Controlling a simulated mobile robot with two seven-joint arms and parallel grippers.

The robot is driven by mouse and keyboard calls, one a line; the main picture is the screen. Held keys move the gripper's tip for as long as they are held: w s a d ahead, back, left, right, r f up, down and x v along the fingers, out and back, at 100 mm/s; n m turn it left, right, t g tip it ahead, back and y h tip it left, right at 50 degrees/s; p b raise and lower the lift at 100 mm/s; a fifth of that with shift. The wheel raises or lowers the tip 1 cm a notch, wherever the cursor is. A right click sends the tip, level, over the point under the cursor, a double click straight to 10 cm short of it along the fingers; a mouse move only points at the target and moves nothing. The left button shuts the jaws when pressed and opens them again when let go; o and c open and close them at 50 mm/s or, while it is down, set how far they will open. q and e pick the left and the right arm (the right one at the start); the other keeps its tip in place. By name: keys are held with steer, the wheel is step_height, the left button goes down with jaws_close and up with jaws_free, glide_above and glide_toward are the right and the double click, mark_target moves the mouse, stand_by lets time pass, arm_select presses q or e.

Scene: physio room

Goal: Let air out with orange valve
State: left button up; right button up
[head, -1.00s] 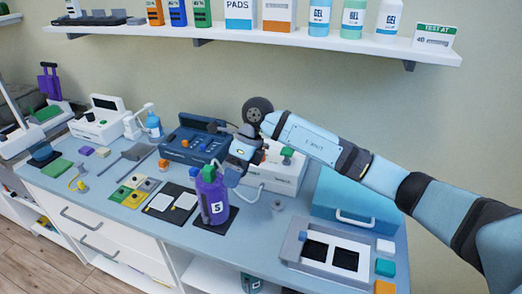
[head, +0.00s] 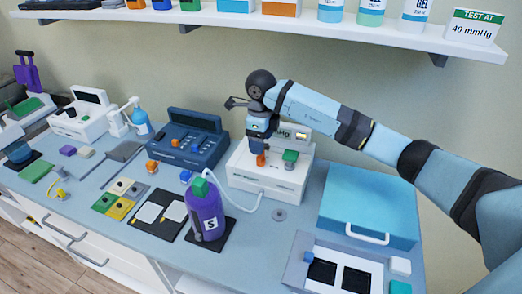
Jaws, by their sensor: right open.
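The orange valve (head: 261,160) is a small knob on top of a white device (head: 268,176) that stands at the back of the bench. A green knob (head: 290,156) sits to its right on the same device. My right gripper (head: 259,148) points down directly over the orange valve and is open; whether its fingers touch the valve cannot be made out. A display on the device, partly behind the gripper, is too small to read. A pale hose (head: 245,207) runs from the device to a purple bottle (head: 206,212) marked S. My left gripper is out of view.
A dark blue console (head: 187,140) stands left of the device. A light blue box (head: 368,205) and a grey tray (head: 296,262) are to the right. A sign (head: 472,27) on the shelf above reads TEST AT 40 mmHg.

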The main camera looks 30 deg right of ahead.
mark_target(261, 158)
steer(key=shift+f, duration=2.4)
steer(key=c, duration=0.9)
